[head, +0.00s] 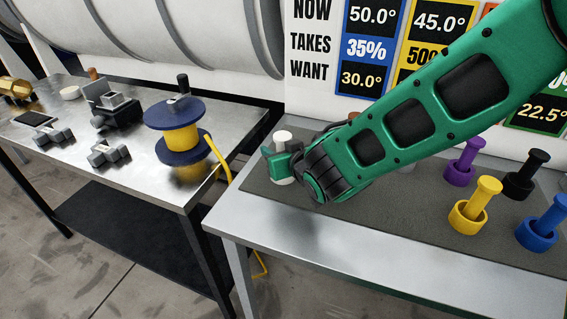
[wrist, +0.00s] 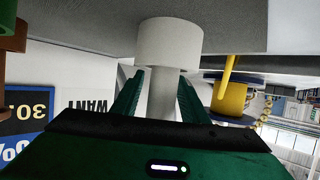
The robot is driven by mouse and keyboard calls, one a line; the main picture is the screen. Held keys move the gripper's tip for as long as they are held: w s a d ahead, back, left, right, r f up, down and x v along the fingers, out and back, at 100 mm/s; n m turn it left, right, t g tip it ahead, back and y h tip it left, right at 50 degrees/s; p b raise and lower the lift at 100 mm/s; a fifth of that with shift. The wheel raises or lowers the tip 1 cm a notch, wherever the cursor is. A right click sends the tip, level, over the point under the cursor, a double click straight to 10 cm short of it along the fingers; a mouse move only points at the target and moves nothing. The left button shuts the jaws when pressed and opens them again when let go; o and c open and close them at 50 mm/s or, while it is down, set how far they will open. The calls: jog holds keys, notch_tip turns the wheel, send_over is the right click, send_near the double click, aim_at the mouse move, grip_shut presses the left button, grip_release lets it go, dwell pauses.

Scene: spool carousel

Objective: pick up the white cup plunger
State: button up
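The white cup plunger stands upright near the left end of the dark mat. In the head view its top knob (head: 282,137) shows above my gripper (head: 281,158) and part of its white base shows below. In the wrist view, which is upside down, the plunger's wide white cup (wrist: 169,43) is at the top and its thinner stem lies between my two fingers (wrist: 162,92). The fingers stand on either side of the stem, with a narrow gap visible at the left one, so they look open. The fingertips' far ends are partly hidden by the cup.
Purple (head: 463,162), yellow (head: 475,205), black (head: 525,175) and blue (head: 544,223) plungers stand to the right on the mat (head: 355,212). A blue and yellow spool (head: 181,139) and metal parts are on the left table. A gap separates the two tables.

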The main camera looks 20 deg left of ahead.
grip_shut()
jog(key=shift+r, duration=0.15)
